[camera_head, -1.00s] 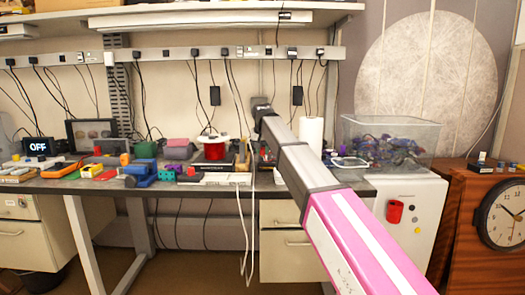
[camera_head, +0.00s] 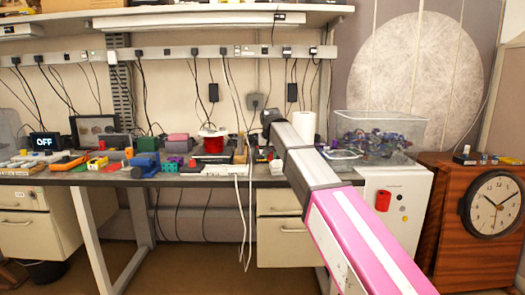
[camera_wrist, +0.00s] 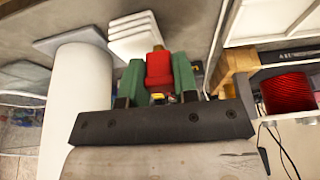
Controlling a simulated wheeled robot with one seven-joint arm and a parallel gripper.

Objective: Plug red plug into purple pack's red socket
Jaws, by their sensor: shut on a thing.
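In the wrist view my gripper (camera_wrist: 158,78) has its green fingers closed on the sides of a red block-shaped piece, the red plug (camera_wrist: 159,68). A small yellow and dark part shows just below it, between the fingers. In the head view my arm reaches over the right part of the bench, and the gripper and plug are hidden behind it.
A white roll (camera_wrist: 80,110) stands close beside my gripper, also seen in the head view (camera_head: 304,126). A red spool (camera_head: 213,144) stands on the bench (camera_head: 265,182), near hanging white cables (camera_head: 242,215). A clear bin (camera_head: 378,135) is at the right.

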